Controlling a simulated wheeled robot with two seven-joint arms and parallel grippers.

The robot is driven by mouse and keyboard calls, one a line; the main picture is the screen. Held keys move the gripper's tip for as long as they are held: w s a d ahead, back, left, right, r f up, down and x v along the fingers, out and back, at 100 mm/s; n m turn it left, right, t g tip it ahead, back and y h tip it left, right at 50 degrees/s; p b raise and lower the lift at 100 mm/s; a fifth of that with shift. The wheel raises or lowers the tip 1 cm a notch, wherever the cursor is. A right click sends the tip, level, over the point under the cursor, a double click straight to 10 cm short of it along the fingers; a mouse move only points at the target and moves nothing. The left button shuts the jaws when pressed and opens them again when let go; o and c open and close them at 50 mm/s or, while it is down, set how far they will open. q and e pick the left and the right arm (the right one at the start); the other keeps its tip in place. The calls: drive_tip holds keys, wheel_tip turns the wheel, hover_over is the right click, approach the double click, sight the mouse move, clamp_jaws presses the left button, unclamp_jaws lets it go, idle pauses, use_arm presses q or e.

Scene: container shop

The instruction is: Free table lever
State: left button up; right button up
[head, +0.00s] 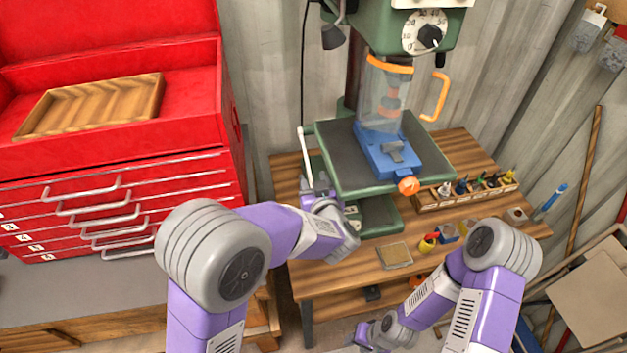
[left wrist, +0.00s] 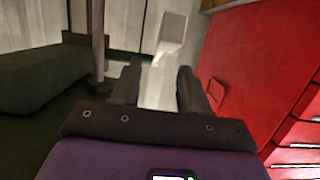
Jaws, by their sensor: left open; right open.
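The table lever (head: 305,158) is a thin pale rod at the left side of the green drill press table (head: 335,172), standing nearly upright. My left gripper (head: 317,183) is open at the lever's lower end, just left of the table. In the left wrist view its two dark fingers (left wrist: 158,88) are apart, with nothing clearly held between them. A grey rod (left wrist: 98,40) stands left of the fingers beside a dark green block; I cannot tell if it is the lever. My right gripper (head: 364,335) is open and empty, low at the bottom, in front of the workbench.
A red tool chest (head: 110,190) stands at the left. A wooden bit rack (head: 465,190) and small items occupy the bench's right side.

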use_arm(q)
drive_tip(key=v, duration=0.7)
drive_tip(key=shift+p, duration=0.35)
